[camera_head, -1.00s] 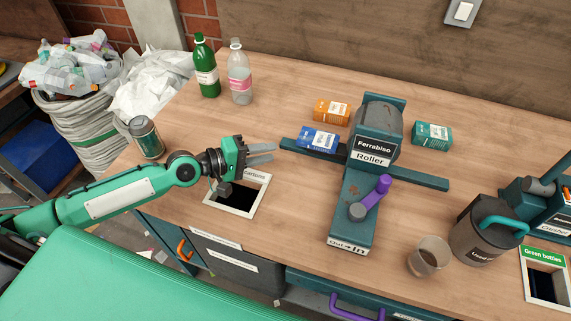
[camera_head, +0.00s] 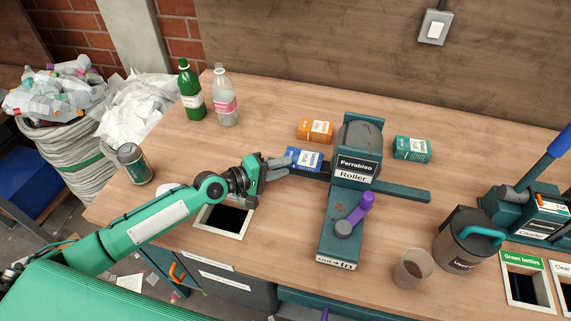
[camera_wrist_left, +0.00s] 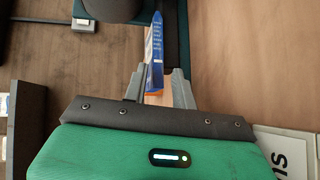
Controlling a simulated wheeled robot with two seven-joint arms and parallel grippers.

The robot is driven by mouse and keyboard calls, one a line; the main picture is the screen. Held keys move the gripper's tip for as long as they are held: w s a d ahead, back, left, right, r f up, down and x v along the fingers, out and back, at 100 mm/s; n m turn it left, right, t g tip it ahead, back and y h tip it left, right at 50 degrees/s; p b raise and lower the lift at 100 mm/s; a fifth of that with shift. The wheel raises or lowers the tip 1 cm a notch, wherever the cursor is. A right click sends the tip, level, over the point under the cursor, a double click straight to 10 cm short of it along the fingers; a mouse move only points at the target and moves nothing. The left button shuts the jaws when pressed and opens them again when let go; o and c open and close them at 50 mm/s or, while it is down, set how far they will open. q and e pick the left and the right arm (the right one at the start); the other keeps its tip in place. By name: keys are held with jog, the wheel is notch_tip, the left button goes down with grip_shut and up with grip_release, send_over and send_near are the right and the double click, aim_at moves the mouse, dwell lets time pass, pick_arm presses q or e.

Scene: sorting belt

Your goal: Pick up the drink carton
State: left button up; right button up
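Three small drink cartons lie near the roller press: a blue one (camera_head: 304,159), an orange one (camera_head: 316,130) behind it, and a teal one (camera_head: 411,149) right of the press. My left gripper (camera_head: 288,167) is at the near left side of the blue carton. In the left wrist view its fingers (camera_wrist_left: 157,76) are apart, with the blue carton (camera_wrist_left: 155,48) between and just beyond the tips. A gap shows on either side, so the fingers do not close on it. My right gripper is not in view.
The roller press (camera_head: 352,190), with a purple handle, stands right beside the blue carton. Green (camera_head: 191,92) and clear (camera_head: 223,98) bottles stand at the back left, a can (camera_head: 134,164) nearer. A square hole (camera_head: 236,236) opens under my left arm. A cup (camera_head: 413,268) stands front right.

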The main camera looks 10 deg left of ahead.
pick_arm(q)
jog(key=shift+w+d+f, duration=0.1)
jog(key=shift+w+d, duration=0.1)
jog(key=shift+d, duration=0.05)
grip_shut()
jog(key=shift+r+p, duration=0.2)
jog(key=shift+p, duration=0.1)
notch_tip(320, 180, up, 2)
jog(key=shift+r+p, duration=0.15)
jog(key=shift+p, duration=0.9)
